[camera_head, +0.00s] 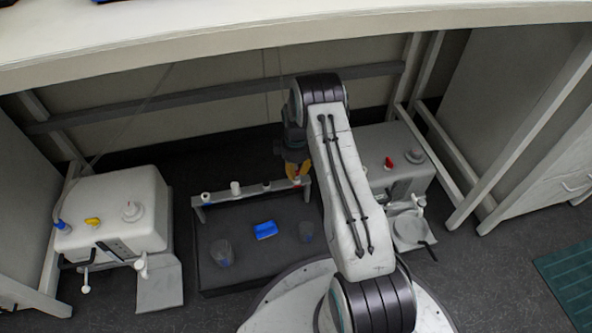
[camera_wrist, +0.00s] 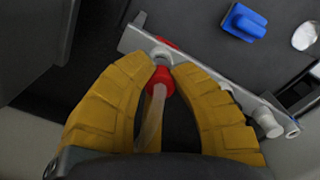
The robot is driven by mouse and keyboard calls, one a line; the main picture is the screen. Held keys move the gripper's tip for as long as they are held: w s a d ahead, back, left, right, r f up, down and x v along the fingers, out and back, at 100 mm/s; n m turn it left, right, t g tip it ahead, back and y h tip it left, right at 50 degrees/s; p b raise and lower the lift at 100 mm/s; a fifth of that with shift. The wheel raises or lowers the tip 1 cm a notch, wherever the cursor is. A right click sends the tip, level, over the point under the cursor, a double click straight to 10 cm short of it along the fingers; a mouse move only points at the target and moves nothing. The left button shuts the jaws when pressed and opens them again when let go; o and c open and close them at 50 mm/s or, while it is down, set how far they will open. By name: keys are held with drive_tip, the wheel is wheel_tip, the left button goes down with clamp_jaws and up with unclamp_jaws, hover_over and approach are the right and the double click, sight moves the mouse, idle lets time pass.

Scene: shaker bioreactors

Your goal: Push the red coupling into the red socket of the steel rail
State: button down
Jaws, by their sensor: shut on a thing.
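My gripper (camera_wrist: 160,74) has its yellow fingers closed around the red coupling (camera_wrist: 159,84), with a pale translucent hose trailing from it toward the wrist. The steel rail (camera_wrist: 205,80) runs diagonally beyond the fingertips in the wrist view. A red socket (camera_wrist: 168,43) with a grey ring shows at the rail right in front of the coupling; I cannot tell whether the coupling touches or enters it.
The rail stands on a dark tray (camera_head: 240,275) with a blue block (camera_head: 265,230) and two clear cups (camera_head: 221,253) (camera_head: 306,232). White machines stand left (camera_head: 115,205) and right (camera_head: 372,145). The bench edge (camera_head: 220,42) overhangs; frame legs flank the space.

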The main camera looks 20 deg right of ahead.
sight(296, 169)
drive_tip(key=shift+f, duration=0.55)
idle(0.9)
drive_tip(key=c, duration=1.1)
unclamp_jaws()
drive_tip(key=shift+r, duration=0.1)
wheel_tip(296, 169, up, 12)
